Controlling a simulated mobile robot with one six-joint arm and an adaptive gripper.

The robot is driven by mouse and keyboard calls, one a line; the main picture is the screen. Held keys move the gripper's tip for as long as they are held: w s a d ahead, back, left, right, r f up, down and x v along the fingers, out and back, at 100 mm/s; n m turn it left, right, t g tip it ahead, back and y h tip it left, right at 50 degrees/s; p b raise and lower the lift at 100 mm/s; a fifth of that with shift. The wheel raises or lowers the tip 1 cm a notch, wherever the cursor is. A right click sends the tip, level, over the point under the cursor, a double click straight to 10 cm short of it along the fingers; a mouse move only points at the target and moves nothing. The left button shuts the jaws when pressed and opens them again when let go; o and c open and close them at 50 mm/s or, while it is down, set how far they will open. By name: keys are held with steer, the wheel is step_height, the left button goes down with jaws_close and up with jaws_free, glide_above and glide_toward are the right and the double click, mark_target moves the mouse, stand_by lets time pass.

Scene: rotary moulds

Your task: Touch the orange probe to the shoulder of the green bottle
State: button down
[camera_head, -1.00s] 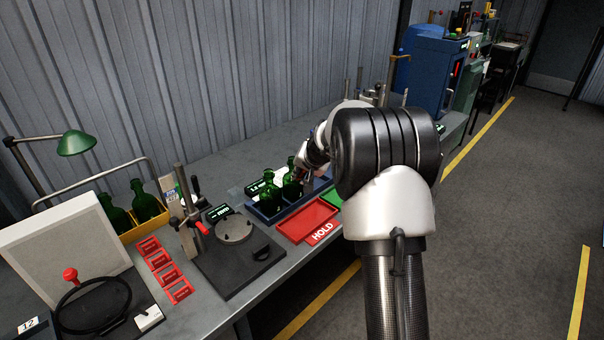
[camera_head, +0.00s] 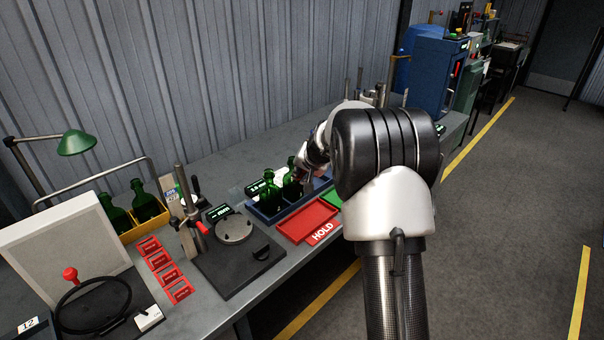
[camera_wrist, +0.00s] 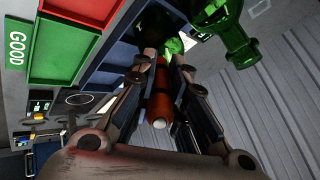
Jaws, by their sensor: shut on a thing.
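My gripper (camera_wrist: 163,62) is shut on the orange probe (camera_wrist: 159,100), which lies between the two fingers in the wrist view. A green bottle (camera_wrist: 236,42) shows at the upper right there. A bright green patch (camera_wrist: 174,46) lies just past the fingertips. Whether the probe touches any glass cannot be told. In the head view, two green bottles stand in a blue tray (camera_head: 262,215), one at the left (camera_head: 270,195) and one at the right (camera_head: 291,184). My gripper is close beside the right one, and the probe cannot be made out there.
A red HOLD tray (camera_head: 307,220) lies in front of the blue tray, and a green tray (camera_head: 331,201) is beside it. A gauge stand (camera_head: 234,230) is at the left. More green bottles stand in a yellow crate (camera_head: 151,223). My arm hides part of the bench.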

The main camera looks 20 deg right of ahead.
mark_target(304, 174)
steer(key=shift+s+r, duration=0.1)
steer(key=shift+r, duration=0.05)
steer(key=shift+v, duration=1.3)
steer(key=shift+r+p, duration=2.7)
steer(key=shift+r, duration=0.7)
